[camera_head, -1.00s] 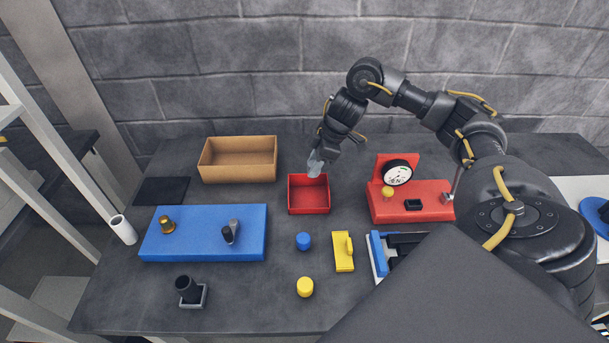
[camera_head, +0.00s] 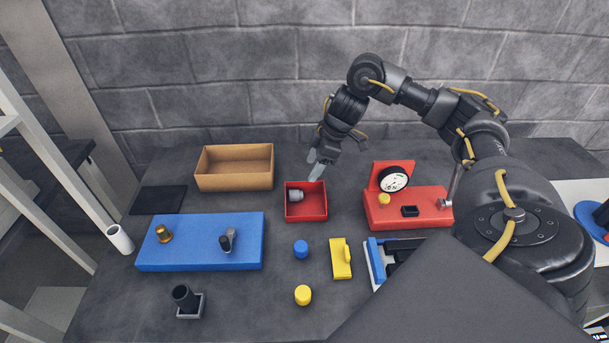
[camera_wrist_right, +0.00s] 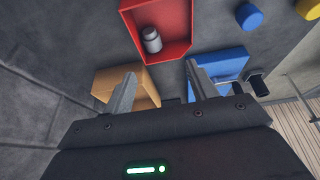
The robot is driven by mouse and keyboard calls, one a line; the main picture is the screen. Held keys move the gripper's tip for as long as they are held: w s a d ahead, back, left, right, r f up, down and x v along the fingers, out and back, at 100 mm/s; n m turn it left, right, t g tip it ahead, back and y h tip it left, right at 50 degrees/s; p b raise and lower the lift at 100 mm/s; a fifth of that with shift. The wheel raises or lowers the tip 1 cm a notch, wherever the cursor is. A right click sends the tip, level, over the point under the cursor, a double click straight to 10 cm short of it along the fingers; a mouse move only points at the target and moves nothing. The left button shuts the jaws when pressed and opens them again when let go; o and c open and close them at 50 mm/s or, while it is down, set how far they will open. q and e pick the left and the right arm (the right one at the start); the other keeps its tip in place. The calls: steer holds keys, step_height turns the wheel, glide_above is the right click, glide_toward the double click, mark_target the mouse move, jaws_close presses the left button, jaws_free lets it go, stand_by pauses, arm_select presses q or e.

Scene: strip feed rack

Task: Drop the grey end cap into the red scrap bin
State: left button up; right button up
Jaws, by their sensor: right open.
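The grey end cap (camera_head: 296,196) lies inside the red scrap bin (camera_head: 306,215), toward the bin's left side. In the right wrist view the end cap (camera_wrist_right: 151,39) rests on its side in the red bin (camera_wrist_right: 184,50), touching nothing of mine. My right gripper (camera_head: 316,170) is above the bin's back right edge. In the right wrist view its two fingers (camera_wrist_right: 160,86) are spread apart with nothing between them. My left gripper is not in view.
A cardboard box (camera_head: 235,181) stands left of the bin. A blue block (camera_head: 199,254) with small fittings lies front left. A red gauge fixture (camera_head: 425,218) stands to the right. A blue cap (camera_head: 301,249), a yellow block (camera_head: 340,263) and a yellow cap (camera_head: 303,295) lie in front of the bin.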

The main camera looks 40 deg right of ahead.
steer(key=p+v, duration=0.2)
steer(key=v, duration=0.5)
steer(key=shift+s+r, duration=0.15)
steer(key=shift+r, duration=0.2)
